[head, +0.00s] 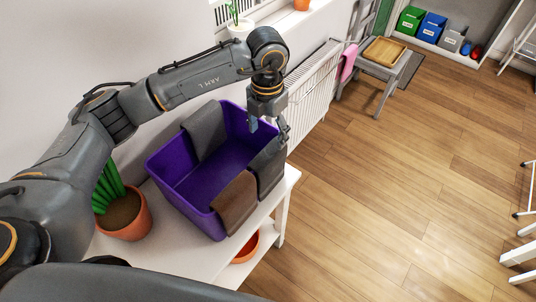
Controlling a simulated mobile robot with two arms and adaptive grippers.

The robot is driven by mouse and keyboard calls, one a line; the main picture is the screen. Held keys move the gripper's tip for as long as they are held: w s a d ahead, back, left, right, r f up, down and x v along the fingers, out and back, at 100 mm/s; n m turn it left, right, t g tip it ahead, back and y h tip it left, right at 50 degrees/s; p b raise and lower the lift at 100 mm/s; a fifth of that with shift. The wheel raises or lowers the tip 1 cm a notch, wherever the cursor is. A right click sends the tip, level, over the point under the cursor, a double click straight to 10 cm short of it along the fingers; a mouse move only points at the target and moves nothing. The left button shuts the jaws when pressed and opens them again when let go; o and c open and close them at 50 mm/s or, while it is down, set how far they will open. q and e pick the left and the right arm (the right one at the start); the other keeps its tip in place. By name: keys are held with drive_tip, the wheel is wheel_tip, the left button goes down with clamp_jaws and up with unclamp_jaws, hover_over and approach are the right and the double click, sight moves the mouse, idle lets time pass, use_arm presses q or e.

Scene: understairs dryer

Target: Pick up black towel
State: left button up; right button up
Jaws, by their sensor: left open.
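A purple basket (183,187) stands on a white table, with towels draped over its rim. A dark grey to black towel (270,168) hangs over the right rim. Another dark grey towel (205,132) lies over the back left wall, and a brown towel (235,202) over the front right corner. I cannot tell for sure which of the two dark ones is the black towel. My left gripper (269,130) points down, open, at the top of the right dark towel. One finger is on each side of the rim; contact is unclear. My right gripper is not in view.
A potted cactus (122,215) stands left of the basket. A white radiator (313,95) is behind on the wall, and a plant pot (240,27) sits on the windowsill. Open wooden floor (400,190) lies to the right.

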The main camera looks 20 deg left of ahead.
sight(267, 152)
use_arm(q)
drive_tip(key=f+p, duration=0.1)
drive_tip(key=f, duration=0.2)
drive_tip(key=s+f, duration=0.1)
drive_tip(key=f, duration=0.1)
drive_tip(key=shift+s+d+f+p, duration=0.1)
drive_tip(key=shift+d+f+p, duration=0.05)
drive_tip(key=shift+f+p, duration=0.25)
drive_tip(key=shift+f, duration=0.95)
drive_tip(key=shift+w+f+p, duration=0.2)
drive_tip(key=shift+f+p, duration=1.05)
wheel_tip(267, 152, down, 2)
drive_tip(key=shift+f, duration=0.45)
drive_tip(key=c, duration=1.2)
drive_tip(key=shift+c, duration=0.3)
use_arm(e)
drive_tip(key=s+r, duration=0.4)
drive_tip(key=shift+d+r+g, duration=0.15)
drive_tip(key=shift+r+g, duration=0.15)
